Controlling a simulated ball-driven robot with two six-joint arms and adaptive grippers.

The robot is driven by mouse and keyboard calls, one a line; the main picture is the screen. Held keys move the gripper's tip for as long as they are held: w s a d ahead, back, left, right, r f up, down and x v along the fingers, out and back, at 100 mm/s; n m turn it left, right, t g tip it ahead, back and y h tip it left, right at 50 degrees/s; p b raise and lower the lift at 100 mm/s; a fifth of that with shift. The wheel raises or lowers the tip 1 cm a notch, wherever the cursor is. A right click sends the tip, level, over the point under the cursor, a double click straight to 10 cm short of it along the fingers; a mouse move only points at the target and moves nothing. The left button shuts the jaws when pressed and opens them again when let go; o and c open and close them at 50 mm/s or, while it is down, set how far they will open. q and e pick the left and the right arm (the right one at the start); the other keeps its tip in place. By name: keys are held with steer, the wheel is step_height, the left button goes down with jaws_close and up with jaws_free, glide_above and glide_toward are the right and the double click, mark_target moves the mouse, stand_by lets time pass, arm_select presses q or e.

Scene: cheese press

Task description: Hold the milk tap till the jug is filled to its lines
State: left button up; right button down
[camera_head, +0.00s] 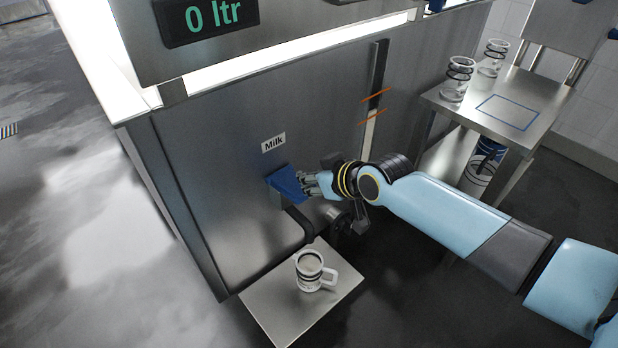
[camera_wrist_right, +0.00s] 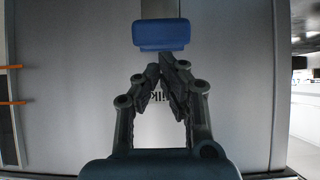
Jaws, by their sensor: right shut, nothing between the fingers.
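The blue milk tap lever (camera_head: 287,184) sits on the steel front below the "Milk" label (camera_head: 273,142); it also shows in the right wrist view (camera_wrist_right: 161,36). My right gripper (camera_head: 304,186) is shut and empty, its fingertips (camera_wrist_right: 161,66) right by the lever; I cannot tell whether they touch it. A clear jug (camera_head: 310,270) with dark rings and a handle stands upright on a steel shelf (camera_head: 268,312) below the dark spout (camera_head: 301,220). Its fill level is unclear. My left gripper is out of view.
A display (camera_head: 212,16) reads "0 ltr". A vertical gauge (camera_head: 377,75) with a pale lower part carries two orange marks (camera_head: 374,117). At the right, a steel table (camera_head: 450,109) bears two ringed jugs (camera_head: 457,79) and a blue outlined square (camera_head: 508,111). Open floor lies at the left.

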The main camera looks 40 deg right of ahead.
steer(key=p+v, duration=0.1)
steer(key=v, duration=0.8)
steer(key=shift+s+f, duration=0.25)
steer(key=shift+s, duration=0.1)
steer(key=shift+w, duration=0.1)
steer(key=s+f+g, duration=0.1)
steer(key=s+f, duration=0.3)
steer(key=f, duration=0.3)
steer(key=s+d+f+m+g+h, duration=0.1)
steer(key=s+f+g, duration=0.1)
steer(key=s+f, duration=0.35)
steer(key=s+f+g, duration=0.1)
steer(key=s+f, duration=0.1)
steer(key=f, duration=0.7)
steer(key=s+f+g, duration=0.2)
steer(key=s+f, duration=0.2)
steer(key=s, duration=0.4)
steer(key=s+a+f+g+b, duration=0.1)
steer(key=s+f+g, duration=0.1)
steer(key=s+f, duration=0.3)
steer(key=s+f+g, duration=0.1)
steer(key=s+f, duration=0.3)
steer(key=s, duration=0.9)
steer(key=shift+a+f+n+g+h, duration=0.3)
steer(key=shift+f+g, duration=0.05)
steer(key=shift+g, duration=0.05)
